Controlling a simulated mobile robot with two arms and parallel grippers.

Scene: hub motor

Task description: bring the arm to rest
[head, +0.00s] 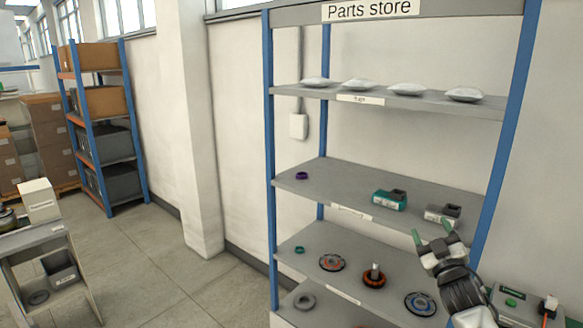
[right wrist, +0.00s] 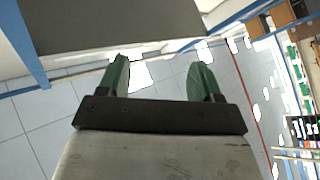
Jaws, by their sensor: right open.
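My right gripper (head: 432,236) is at the lower right of the head view, in front of the Parts store shelf unit (head: 400,182). Its two green fingers stand apart with nothing between them. In the right wrist view the same open fingers (right wrist: 158,78) show with floor and a grey panel edge beyond them. My left gripper shows in neither view.
The shelves hold white packets (head: 358,84), a teal part (head: 390,200), a grey part (head: 443,214), an orange hub (head: 374,277) and discs (head: 332,262). A grey stand (head: 45,262) is at left. The floor (head: 170,262) between is clear.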

